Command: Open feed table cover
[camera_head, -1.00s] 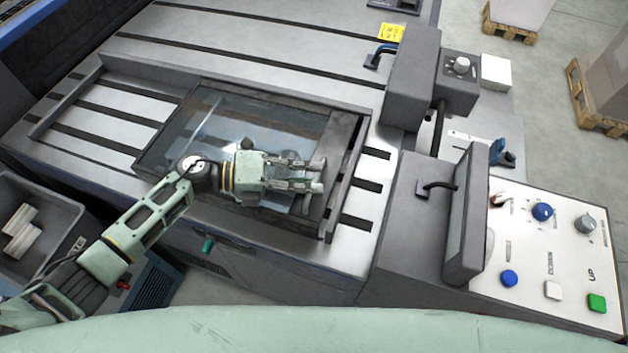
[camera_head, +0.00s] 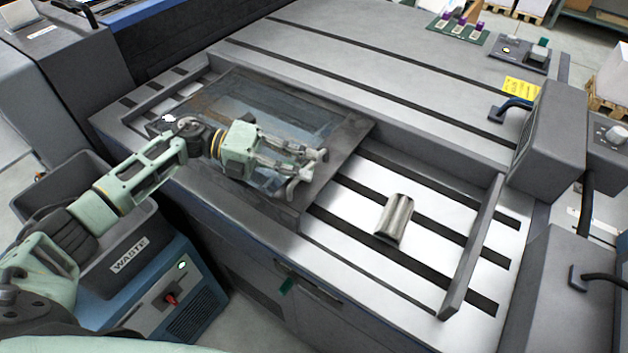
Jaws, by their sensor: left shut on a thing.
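The feed table cover (camera_head: 345,145) is a dark-framed, see-through panel lying flat at the left part of the feed table's bay (camera_head: 440,200). My left gripper (camera_head: 308,170) is over the cover's right part, its fingers shut at the cover; the exact point of grip is hard to see. The slotted right part of the bay lies uncovered. A metal half-round piece (camera_head: 396,219) sits there on the slats. My right gripper is out of view.
A grey upright rail (camera_head: 470,250) closes the bay on the right. A dark box unit (camera_head: 548,135) stands beyond it. A waste bin (camera_head: 130,235) and a blue cabinet (camera_head: 165,295) stand front left. A yellow label (camera_head: 521,87) lies on the back surface.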

